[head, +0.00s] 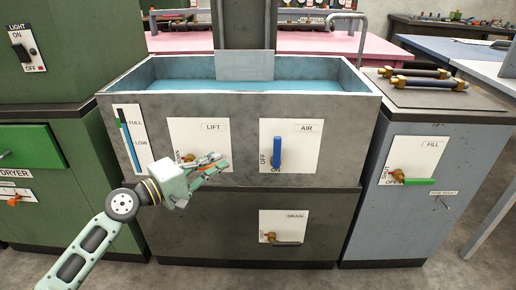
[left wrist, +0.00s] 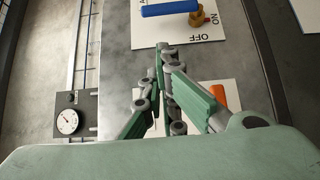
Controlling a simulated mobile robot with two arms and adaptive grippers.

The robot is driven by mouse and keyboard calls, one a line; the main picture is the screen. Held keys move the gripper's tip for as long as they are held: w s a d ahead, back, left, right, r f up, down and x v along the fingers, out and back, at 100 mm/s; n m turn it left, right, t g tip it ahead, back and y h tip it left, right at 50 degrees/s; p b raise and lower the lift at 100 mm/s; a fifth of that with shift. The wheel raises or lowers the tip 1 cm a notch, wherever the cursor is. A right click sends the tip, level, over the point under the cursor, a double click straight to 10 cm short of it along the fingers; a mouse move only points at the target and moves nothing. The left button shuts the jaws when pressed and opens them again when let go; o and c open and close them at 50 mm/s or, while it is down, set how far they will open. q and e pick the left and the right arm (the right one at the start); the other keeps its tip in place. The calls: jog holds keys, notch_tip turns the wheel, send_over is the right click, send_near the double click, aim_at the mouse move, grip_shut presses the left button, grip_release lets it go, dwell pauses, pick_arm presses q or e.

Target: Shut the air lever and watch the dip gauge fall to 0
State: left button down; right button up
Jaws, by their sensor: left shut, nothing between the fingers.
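The blue air lever (head: 277,151) stands upright from its pivot on the white AIR plate (head: 305,150). OFF is printed left of the pivot and ON below it. My left gripper (head: 225,162) is shut and empty, in front of the LIFT plate (head: 212,133), left of the air lever and apart from it. In the left wrist view the air lever (left wrist: 170,8) lies at the top edge, partly cut off, beyond my fingertips (left wrist: 167,52). A round dial (left wrist: 68,121) with a red needle shows there at the left; its figures are too small to read. My right gripper is out of view.
An orange lever (left wrist: 218,96) on the LIFT plate is close to my left fingers. The open tank (head: 175,86) holds blue liquid above. A DRAIN lever (head: 287,243) sits below, and a green FILL lever (head: 418,181) at the right. The floor in front is clear.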

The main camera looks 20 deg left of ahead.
aim_at(277, 152)
pick_arm(q)
jog(key=x, duration=1)
jog(key=shift+w+d, duration=0.1)
jog(key=shift+w, duration=0.15)
jog(key=shift+w+d+p, duration=0.15)
jog(key=shift+d+p, duration=0.5)
jog(key=shift+d, duration=0.45)
jog(key=shift+w+d+f, duration=0.1)
jog(key=shift+w+d, duration=0.05)
jog(key=shift+d, duration=0.5)
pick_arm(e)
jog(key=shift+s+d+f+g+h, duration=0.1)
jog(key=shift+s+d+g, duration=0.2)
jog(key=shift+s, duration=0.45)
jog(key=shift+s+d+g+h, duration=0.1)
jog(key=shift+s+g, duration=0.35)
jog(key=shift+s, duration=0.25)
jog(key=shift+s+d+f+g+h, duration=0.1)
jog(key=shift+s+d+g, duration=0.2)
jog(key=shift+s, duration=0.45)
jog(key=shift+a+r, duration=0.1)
